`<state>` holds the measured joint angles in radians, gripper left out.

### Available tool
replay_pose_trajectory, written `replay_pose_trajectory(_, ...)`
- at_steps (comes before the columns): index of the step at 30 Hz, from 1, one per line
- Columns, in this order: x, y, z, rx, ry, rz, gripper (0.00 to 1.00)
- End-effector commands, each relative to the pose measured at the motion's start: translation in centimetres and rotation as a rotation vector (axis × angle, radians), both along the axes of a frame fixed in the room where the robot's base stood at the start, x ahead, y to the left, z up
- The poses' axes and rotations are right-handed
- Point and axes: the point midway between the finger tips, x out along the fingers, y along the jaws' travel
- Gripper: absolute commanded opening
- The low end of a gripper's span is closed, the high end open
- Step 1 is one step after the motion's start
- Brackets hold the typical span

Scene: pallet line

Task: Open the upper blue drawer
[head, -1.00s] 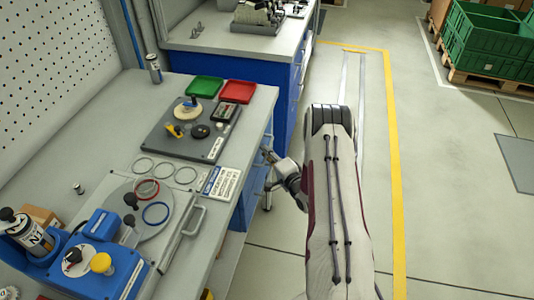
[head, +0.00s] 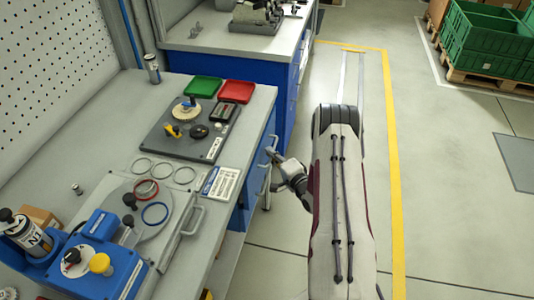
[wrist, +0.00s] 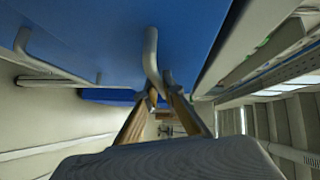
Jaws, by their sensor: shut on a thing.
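The upper blue drawer (head: 262,157) is in the blue cabinet under the near workbench, seen steeply from above in the head view. Its blue front (wrist: 100,35) fills the upper part of the wrist view. My gripper (head: 273,156) is at this front, on the aisle side of the bench. In the wrist view my gripper (wrist: 160,95) has its fingers shut on the grey bar handle (wrist: 151,55). A second grey handle (wrist: 50,68) shows further left in the wrist view. How far the drawer stands out cannot be told.
The bench top (head: 105,165) carries a dark board (head: 185,135) with parts, green (head: 204,87) and red (head: 236,91) trays, and a blue device (head: 95,265). A second blue bench (head: 285,75) stands behind. The aisle floor (head: 440,190) to the right is clear.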

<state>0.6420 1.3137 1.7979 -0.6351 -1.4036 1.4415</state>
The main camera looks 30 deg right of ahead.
Motion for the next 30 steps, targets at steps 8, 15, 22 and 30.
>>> replay_pose_trajectory(8, -3.3, -3.4, 0.0, 0.001, 0.0, -0.006, 0.0)
replay_pose_trajectory(15, -6.5, -6.6, 0.0, 0.001, -0.001, -0.006, 0.0)
replay_pose_trajectory(22, -9.6, -9.7, 0.0, 0.001, -0.001, -0.006, 0.0)
replay_pose_trajectory(30, -13.2, -13.3, 0.0, 0.0, -0.001, -0.006, 0.0)
